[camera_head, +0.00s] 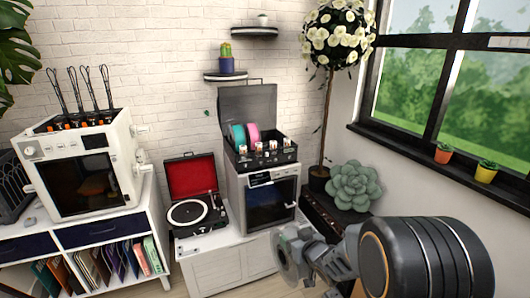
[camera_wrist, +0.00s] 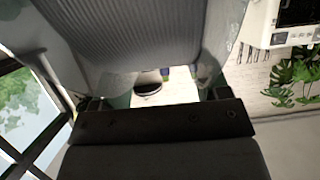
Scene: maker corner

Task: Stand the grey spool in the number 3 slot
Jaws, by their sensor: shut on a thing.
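A grey spool (camera_head: 288,256) with clear flanges is held in my gripper (camera_head: 312,262), low in the head view. The wrist view shows its ribbed grey winding (camera_wrist: 135,38) close up, with the dark jaws of my gripper (camera_wrist: 158,98) at its flanges. A black open-lidded case (camera_head: 262,163) stands higher up, behind the spool and apart from it. A teal spool (camera_head: 238,137) and a pink spool (camera_head: 253,133) stand in its left part; its right part looks free. Several small slot tags run along its front; their numbers are too small to read.
The case sits on a white oven-like machine (camera_head: 270,203) on a low white cabinet (camera_head: 230,268). A record player (camera_head: 193,207) with its red lid up is to the left. A succulent (camera_head: 353,186) and a flowering tree (camera_head: 327,100) stand to the right, near the window.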

